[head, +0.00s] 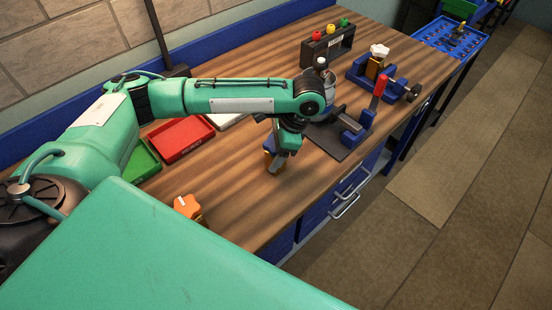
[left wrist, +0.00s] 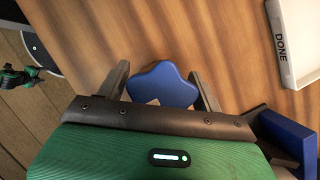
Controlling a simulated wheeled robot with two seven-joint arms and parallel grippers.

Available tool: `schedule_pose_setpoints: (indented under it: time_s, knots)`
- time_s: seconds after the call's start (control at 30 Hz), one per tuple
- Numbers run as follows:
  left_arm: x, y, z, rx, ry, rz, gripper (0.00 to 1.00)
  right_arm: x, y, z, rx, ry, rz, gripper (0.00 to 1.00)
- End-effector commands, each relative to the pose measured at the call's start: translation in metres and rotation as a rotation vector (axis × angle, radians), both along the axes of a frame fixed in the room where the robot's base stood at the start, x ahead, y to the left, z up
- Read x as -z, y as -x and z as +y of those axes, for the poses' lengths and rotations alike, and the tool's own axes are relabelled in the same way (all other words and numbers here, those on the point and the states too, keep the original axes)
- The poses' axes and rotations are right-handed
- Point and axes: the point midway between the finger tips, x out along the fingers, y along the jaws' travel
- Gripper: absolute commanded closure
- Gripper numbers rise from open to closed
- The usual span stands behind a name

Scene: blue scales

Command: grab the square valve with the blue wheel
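The valve's blue star-shaped wheel (left wrist: 165,85) shows in the left wrist view, between the two fingers of my left gripper (left wrist: 160,86). The fingers are apart, one on each side of the wheel. I cannot tell whether they touch it. In the head view my left gripper (head: 277,158) is low over the bench, and a bit of the blue wheel (head: 269,143) shows beside it.
An orange-wheeled valve (head: 186,206) stands nearer on the bench. The white DONE tray (left wrist: 287,62) is near the gripper. A fixture with a red handle (head: 379,86) and a white-wheeled valve (head: 380,51) stand farther right.

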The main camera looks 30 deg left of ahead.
Motion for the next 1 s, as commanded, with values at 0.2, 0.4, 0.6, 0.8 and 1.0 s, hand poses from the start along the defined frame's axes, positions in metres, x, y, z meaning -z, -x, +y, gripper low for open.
schedule_pose_setpoints:
  time_s: [0.2, 0.4, 0.6, 0.8, 1.0]
  knots:
    - [0.0, 0.0, 0.0, 0.0, 0.0, 0.0, 0.77, 0.0, 0.0, -0.002, 0.0, 0.002, 0.0, 0.35]
    - [-0.001, 0.0, 0.0, 0.0, 0.0, -0.001, 0.84, 0.0, 0.0, -0.002, 0.0, 0.002, 0.0, 0.35]
    - [-0.006, -0.001, 0.0, 0.0, 0.0, -0.001, 0.84, 0.0, 0.0, -0.001, 0.0, 0.001, 0.0, 0.35]
    - [-0.029, -0.001, 0.0, 0.002, 0.001, -0.004, 0.84, 0.0, 0.0, 0.003, 0.002, -0.003, 0.001, 0.35]
    - [-0.066, -0.002, 0.0, 0.002, -0.001, -0.006, 0.84, -0.006, 0.0, 0.005, 0.002, -0.005, 0.0, 0.35]
